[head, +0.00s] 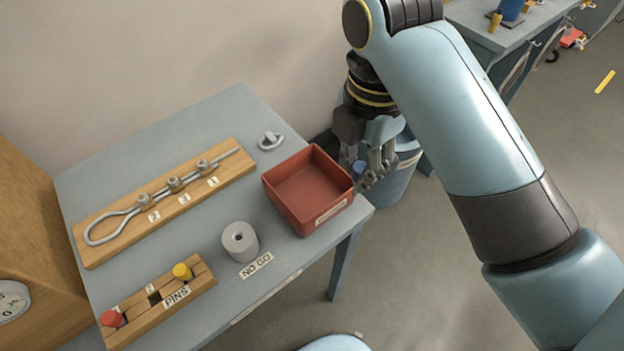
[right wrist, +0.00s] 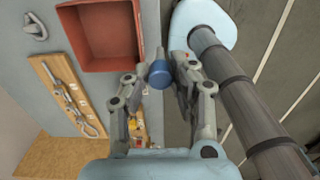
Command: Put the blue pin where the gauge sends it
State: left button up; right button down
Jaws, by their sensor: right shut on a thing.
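The blue pin (head: 358,168) is held in my right gripper (head: 371,176), just off the right corner of the red bin (head: 308,190). In the right wrist view the pin (right wrist: 160,75) sits between the fingertips (right wrist: 163,66), outside the bin (right wrist: 105,64). The grey gauge (head: 240,242), a cylinder with a hole on top, stands upright by the NO GO label (head: 256,265). The wooden pin rack (head: 196,284) holds a red pin (head: 112,319) and a yellow pin (head: 182,271), with an empty slot between. My left gripper is out of view.
A blue bucket (head: 392,190) with a pale label stands beyond the table's right edge, partly behind my right gripper. A wooden board (head: 110,245) with a clamped wire rope loop lies at the table's back left. A metal shackle (head: 270,140) lies behind the bin.

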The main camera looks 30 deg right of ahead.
jog(key=shift+s+f, duration=0.2)
jog(key=shift+s, duration=0.1)
jog(key=shift+w+a+f, duration=0.1)
jog(key=shift+f, duration=0.05)
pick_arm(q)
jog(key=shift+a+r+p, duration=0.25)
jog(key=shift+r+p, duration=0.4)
pick_arm(e)
jog(key=w+f, duration=0.3)
jog(key=w+a+f, duration=0.1)
jog(key=w+f, duration=0.3)
jog(key=w+a+f, duration=0.1)
jog(key=w+f, duration=0.3)
jog(key=shift+a, duration=0.15)
jog(key=shift+f, duration=0.6)
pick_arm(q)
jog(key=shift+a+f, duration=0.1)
pick_arm(e)
jog(key=c, duration=1.1)
grip_release()
jog(key=shift+r, duration=0.1)
